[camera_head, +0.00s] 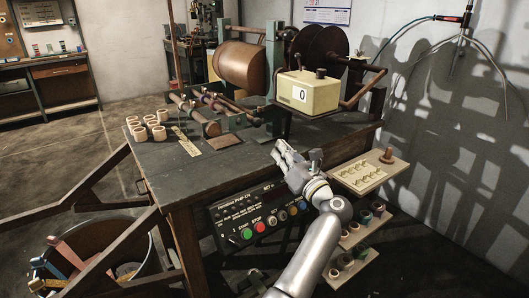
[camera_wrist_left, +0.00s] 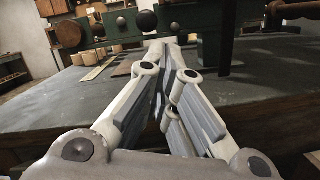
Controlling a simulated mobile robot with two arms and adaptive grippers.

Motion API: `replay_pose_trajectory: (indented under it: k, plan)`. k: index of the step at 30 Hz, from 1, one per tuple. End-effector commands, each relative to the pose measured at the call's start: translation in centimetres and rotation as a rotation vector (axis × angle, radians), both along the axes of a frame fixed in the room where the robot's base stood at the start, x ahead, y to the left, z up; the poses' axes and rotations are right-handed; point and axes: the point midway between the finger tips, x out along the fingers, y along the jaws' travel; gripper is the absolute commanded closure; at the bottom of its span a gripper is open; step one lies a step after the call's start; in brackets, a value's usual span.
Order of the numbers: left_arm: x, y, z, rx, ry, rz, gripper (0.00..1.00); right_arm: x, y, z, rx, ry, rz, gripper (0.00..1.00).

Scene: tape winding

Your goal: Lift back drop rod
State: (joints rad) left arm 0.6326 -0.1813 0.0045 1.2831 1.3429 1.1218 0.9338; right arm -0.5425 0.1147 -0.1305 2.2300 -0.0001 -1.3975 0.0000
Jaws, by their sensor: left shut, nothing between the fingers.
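Several brown rods and rollers (camera_head: 196,110) lie across the machine at the middle of the table; I cannot tell which one is the back drop rod. My left gripper (camera_head: 281,149) is over the table's right front part, below the cream counter box, and apart from the rods. In the left wrist view its fingers (camera_wrist_left: 166,48) come together at the tips, shut and empty. Beyond them is a dark green machine bar (camera_wrist_left: 105,30) with black knobs and a round brown roller end (camera_wrist_left: 70,35). My right gripper is not in view.
Several tape rolls (camera_head: 158,132) sit on the table's left. A button panel (camera_head: 260,218) hangs on the front. A tray (camera_head: 371,177) sticks out at the right. The table's front left is clear.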

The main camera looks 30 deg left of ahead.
Motion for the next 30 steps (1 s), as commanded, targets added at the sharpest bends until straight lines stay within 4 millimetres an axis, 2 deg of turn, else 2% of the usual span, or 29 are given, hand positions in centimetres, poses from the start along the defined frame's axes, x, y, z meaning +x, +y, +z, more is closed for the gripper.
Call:
replay_pose_trajectory:
  k: [6,20,25,30]
  plan:
    - [-0.9,0.8,-0.3,-0.187,-0.130,0.071,1.00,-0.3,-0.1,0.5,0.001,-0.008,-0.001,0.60]
    - [-1.0,1.1,-0.2,-0.209,-0.144,0.082,1.00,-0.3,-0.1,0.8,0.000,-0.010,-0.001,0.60]
    - [-0.4,2.9,0.0,-0.206,-0.145,0.083,1.00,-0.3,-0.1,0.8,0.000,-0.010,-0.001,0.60]
    - [0.7,5.9,0.3,-0.205,-0.145,0.084,1.00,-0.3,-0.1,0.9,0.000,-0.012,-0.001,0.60]
